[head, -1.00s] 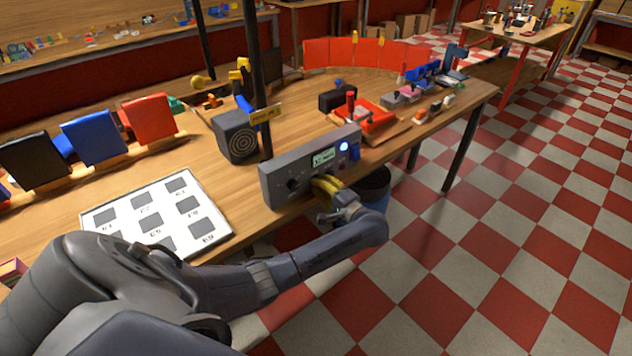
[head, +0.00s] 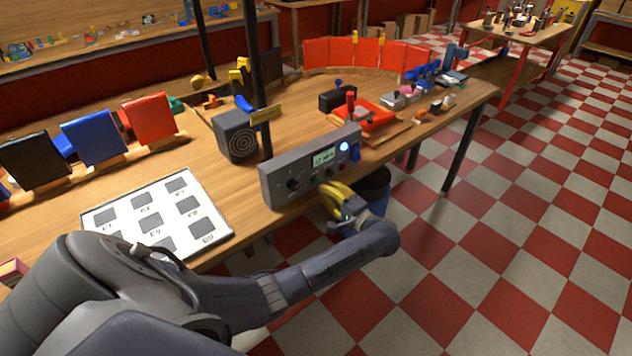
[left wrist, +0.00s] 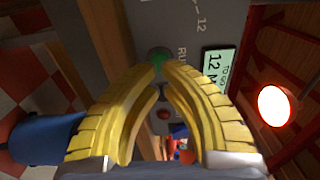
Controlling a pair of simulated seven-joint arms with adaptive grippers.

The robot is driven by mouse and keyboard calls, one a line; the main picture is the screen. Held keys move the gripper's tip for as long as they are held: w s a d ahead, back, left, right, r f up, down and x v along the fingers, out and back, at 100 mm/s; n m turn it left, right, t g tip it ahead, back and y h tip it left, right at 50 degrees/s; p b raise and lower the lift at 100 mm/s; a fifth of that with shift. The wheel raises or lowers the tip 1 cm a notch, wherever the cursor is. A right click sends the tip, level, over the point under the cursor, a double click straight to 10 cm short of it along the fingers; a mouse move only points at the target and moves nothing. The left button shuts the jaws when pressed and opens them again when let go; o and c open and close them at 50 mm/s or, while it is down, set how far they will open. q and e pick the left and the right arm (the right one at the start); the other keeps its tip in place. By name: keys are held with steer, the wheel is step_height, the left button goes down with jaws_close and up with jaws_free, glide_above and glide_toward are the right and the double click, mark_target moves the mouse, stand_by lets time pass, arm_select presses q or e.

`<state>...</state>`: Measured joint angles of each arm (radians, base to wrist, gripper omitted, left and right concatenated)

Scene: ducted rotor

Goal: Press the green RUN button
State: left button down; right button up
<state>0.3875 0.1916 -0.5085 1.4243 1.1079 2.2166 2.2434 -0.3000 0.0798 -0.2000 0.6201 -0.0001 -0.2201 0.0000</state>
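The grey control box (head: 310,166) stands at the table's front edge. Its green RUN button (head: 315,182) is low on the front face. In the left wrist view the green button (left wrist: 158,59) shows just beyond the fingertips, beside the RUN lettering. My left gripper (head: 328,187) has yellow fingers, which point at the box front. In the left wrist view its fingertips (left wrist: 160,70) are drawn together with a narrow gap. They hold nothing. They appear a little apart from the button; contact cannot be made out. My right gripper is not in view.
The box also bears a red button (left wrist: 163,115), a green display (left wrist: 220,70), a lit lamp (head: 344,146) and a dark knob (head: 293,185). A dark post (head: 262,80) rises behind it. A blue bin (head: 374,190) stands below the table's edge.

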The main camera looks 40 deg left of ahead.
arm_select(q)
steer(key=shift+v, duration=1.6)
